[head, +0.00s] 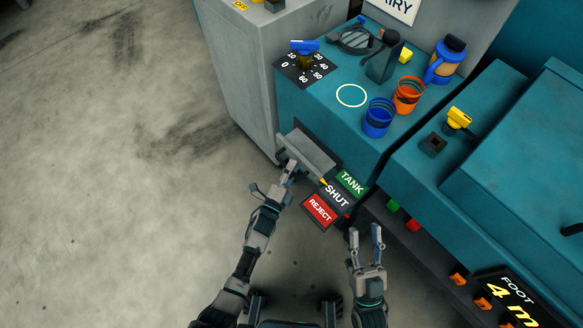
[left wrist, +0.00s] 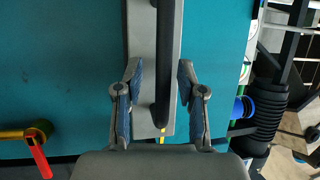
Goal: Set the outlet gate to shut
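The outlet gate (head: 312,152) is a grey plate with a bar handle on the front of the teal machine. My left gripper (head: 286,165) is at the gate. In the left wrist view, its open fingers (left wrist: 158,75) straddle the dark handle bar (left wrist: 167,60), with gaps on both sides. My right gripper (head: 365,235) is open and empty, right of the labels.
A yellow-handled valve (head: 458,118) is further right. The floor at left is clear.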

